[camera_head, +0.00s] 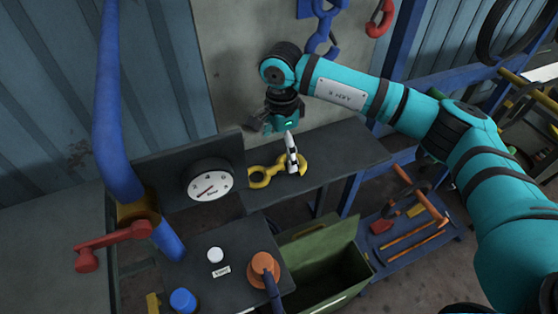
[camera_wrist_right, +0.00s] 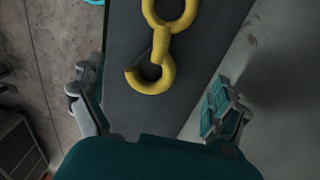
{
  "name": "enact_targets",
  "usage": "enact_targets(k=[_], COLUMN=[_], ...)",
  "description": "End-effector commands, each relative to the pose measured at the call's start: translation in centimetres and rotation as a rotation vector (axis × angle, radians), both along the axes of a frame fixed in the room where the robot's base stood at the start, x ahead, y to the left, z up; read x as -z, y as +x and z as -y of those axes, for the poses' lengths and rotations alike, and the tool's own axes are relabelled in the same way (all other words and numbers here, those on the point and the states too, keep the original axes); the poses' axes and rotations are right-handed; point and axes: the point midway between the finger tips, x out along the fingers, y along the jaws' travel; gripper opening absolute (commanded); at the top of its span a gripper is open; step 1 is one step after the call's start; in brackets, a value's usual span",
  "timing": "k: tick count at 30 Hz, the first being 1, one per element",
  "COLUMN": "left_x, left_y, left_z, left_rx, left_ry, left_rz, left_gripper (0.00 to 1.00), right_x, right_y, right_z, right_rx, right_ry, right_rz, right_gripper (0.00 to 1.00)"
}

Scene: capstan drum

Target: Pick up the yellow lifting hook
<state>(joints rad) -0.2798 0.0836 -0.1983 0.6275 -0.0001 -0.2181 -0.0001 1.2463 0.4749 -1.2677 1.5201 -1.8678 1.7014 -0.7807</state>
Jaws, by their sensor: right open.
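The yellow lifting hook (camera_head: 262,183) lies on the dark shelf (camera_head: 345,150), its ring end to the left and its curved hook end to the right. In the right wrist view the hook (camera_wrist_right: 160,50) lies ahead between the fingers, with its curved end nearest and its ring partly cut off at the top. My right gripper (camera_head: 277,148) is open and empty above the hook's curved end. One finger overlaps that end in the head view. The right wrist view shows both fingers of the gripper (camera_wrist_right: 150,100) spread apart. My left gripper is not in view.
A round gauge (camera_head: 209,180) stands left of the hook. A wall rises behind the shelf, with blue and red hooks hanging higher up. A green bin (camera_head: 318,263) is below the shelf. A red lever (camera_head: 115,241) and blue pipe (camera_head: 120,120) stand at left.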

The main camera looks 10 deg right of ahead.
Motion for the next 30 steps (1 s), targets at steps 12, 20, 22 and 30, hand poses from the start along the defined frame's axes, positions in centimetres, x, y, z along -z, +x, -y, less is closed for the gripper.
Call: enact_targets(k=[12, 20, 22, 30], left_x=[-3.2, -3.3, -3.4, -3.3], left_y=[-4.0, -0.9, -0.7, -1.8], left_z=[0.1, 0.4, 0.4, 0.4], left_rx=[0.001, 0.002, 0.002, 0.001], left_ry=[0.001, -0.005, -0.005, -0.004], left_rz=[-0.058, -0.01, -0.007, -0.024], left_gripper=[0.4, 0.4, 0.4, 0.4], right_x=[5.1, 5.6, 5.6, 5.6], right_y=[-0.6, -0.6, -0.6, -0.5], right_z=[-0.1, -0.1, -0.1, -0.1], right_rx=[-0.001, -0.002, -0.002, -0.001], right_ry=[0.002, 0.001, 0.001, 0.001], right_rz=[-0.001, 0.001, 0.001, 0.002], right_gripper=[1.0, 1.0, 0.93, 0.58])
